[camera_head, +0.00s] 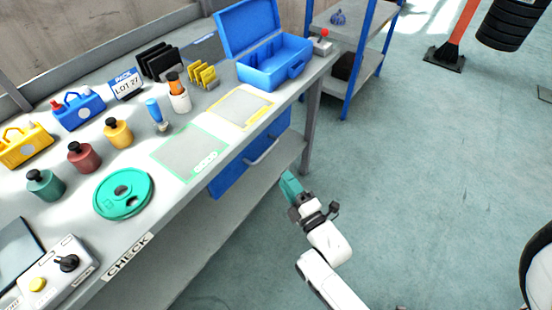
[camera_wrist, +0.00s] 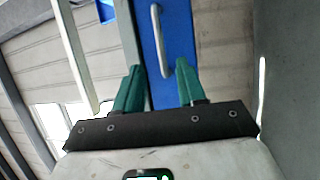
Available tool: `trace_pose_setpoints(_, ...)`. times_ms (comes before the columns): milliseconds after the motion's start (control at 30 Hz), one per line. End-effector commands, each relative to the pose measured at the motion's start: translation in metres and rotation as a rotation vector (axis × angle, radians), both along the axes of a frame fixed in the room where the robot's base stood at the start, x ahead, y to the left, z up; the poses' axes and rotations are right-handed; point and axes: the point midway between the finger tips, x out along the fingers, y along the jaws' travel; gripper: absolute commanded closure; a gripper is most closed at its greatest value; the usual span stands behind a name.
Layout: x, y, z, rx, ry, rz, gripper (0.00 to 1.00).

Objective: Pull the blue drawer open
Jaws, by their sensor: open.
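The blue drawer (camera_head: 232,174) sits under the workbench top, towards its right end, and looks shut. Its grey bar handle (camera_head: 262,152) is on the front face. My gripper (camera_head: 288,184) is in front of the bench, below and to the right of the handle, apart from it. In the wrist view the two green fingers of my gripper (camera_wrist: 158,82) are spread with nothing between them. The blue drawer front (camera_wrist: 180,30) and the handle (camera_wrist: 157,40) lie beyond the fingertips, the handle's near end lined up between them.
The workbench (camera_head: 190,225) carries a blue toolbox (camera_head: 275,70), a green disc (camera_head: 122,193), several jars and a switch box (camera_head: 58,268). A bench leg (camera_head: 312,130) stands right of the drawer. A blue-framed shelf (camera_head: 352,60) is behind.

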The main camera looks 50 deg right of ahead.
Motion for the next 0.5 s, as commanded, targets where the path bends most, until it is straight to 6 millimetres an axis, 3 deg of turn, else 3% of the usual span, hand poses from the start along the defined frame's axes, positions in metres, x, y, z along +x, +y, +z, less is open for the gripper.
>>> trace_pose_setpoints(500,0.076,-0.029,0.016,0.0,-0.001,0.001,0.6)
